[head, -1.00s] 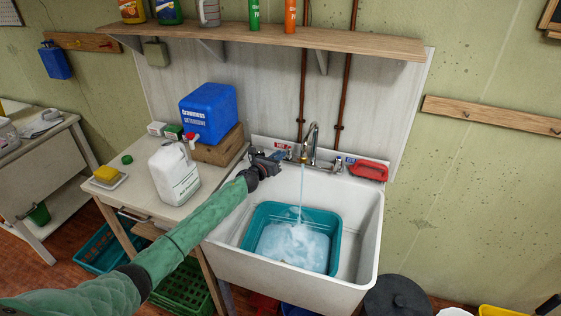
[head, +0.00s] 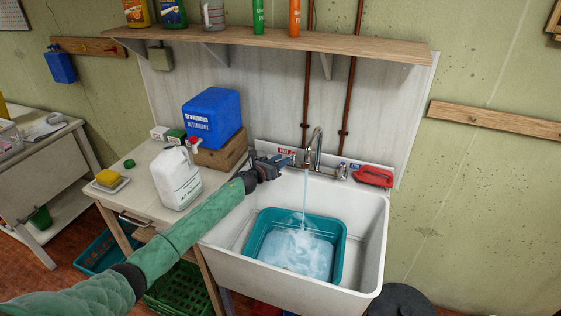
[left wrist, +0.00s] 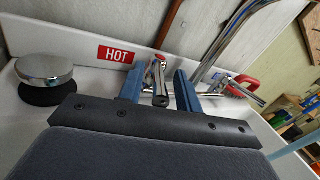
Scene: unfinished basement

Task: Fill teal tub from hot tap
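The teal tub (head: 341,238) sits in the white sink (head: 372,225) under the chrome tap spout (head: 317,140). A stream of water (head: 305,190) runs from the spout into it. Bluish, foamy water (head: 296,252) covers its bottom; the rim stands above the water. My left gripper (head: 286,160) is at the hot side of the tap, by the red label. In the left wrist view, the hot tap handle (left wrist: 158,80) is between my two blue fingers (left wrist: 160,88), with gaps showing on both sides. My right gripper is out of view.
A red-handled brush (head: 374,177) lies on the sink's back right ledge. Left of the sink, a table holds a white jug (head: 175,180) and a blue detergent container (head: 212,118) on a wooden block. A shelf (head: 280,45) hangs above. A chrome knob-like thing (left wrist: 45,70) is near my left wrist.

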